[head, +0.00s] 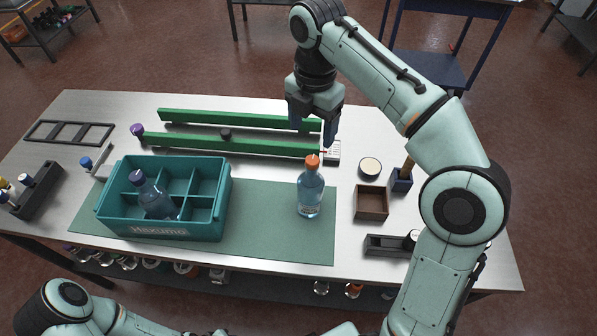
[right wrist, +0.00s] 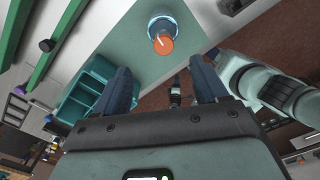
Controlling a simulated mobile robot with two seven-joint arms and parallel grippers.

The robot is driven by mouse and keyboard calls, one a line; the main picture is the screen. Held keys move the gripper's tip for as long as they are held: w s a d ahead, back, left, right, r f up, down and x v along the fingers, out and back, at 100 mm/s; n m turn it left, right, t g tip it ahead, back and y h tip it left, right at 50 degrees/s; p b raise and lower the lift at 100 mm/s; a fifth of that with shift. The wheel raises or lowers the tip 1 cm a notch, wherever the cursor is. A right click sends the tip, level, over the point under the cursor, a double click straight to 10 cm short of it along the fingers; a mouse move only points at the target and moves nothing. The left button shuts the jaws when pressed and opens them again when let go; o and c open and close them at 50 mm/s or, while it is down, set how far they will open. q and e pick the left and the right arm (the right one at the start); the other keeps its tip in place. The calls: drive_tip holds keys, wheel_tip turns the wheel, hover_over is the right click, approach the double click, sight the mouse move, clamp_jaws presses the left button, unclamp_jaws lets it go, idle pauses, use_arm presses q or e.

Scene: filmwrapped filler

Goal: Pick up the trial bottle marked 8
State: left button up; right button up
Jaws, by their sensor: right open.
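A clear bottle (head: 311,193) with an orange cap and light blue liquid stands upright on the green mat; no 8 is legible on it. In the right wrist view the bottle (right wrist: 161,27) is seen from above, beyond the fingertips. Another bottle (head: 152,197) with a purple-grey cap stands tilted in a compartment of the teal crate (head: 165,233); no mark is legible on it. My right gripper (head: 313,132) is open and empty, above and behind the orange-capped bottle, apart from it. My left arm shows at the bottom left, but its gripper is out of view.
Two green rails (head: 232,145) run along the back of the table. Right of the bottle are a small brown tray (head: 371,203), a round dish (head: 369,168) and a dark block (head: 386,245). The green mat (head: 262,240) is bare between crate and bottle.

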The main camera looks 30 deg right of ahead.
sight(312, 169)
drive_tip(key=f, duration=0.2)
drive_tip(key=s+f+b, duration=0.1)
drive_tip(key=f, duration=0.1)
drive_tip(key=f+b, duration=0.1)
drive_tip(key=f, duration=0.2)
drive_tip(key=shift+s+f, duration=0.1)
drive_tip(key=shift+s, duration=0.15)
drive_tip(key=shift+w+f+b, duration=0.25)
drive_tip(key=shift+f+b, duration=0.1)
drive_tip(key=shift+f, duration=0.15)
wheel_tip(312, 169, down, 5)
drive_tip(key=shift+w+r+b, duration=0.1)
drive_tip(key=shift+b, duration=0.5)
use_arm(q)
drive_tip(key=s+f, duration=0.4)
drive_tip(key=f, duration=0.1)
drive_tip(key=shift+s, duration=0.25)
use_arm(e)
clamp_jaws()
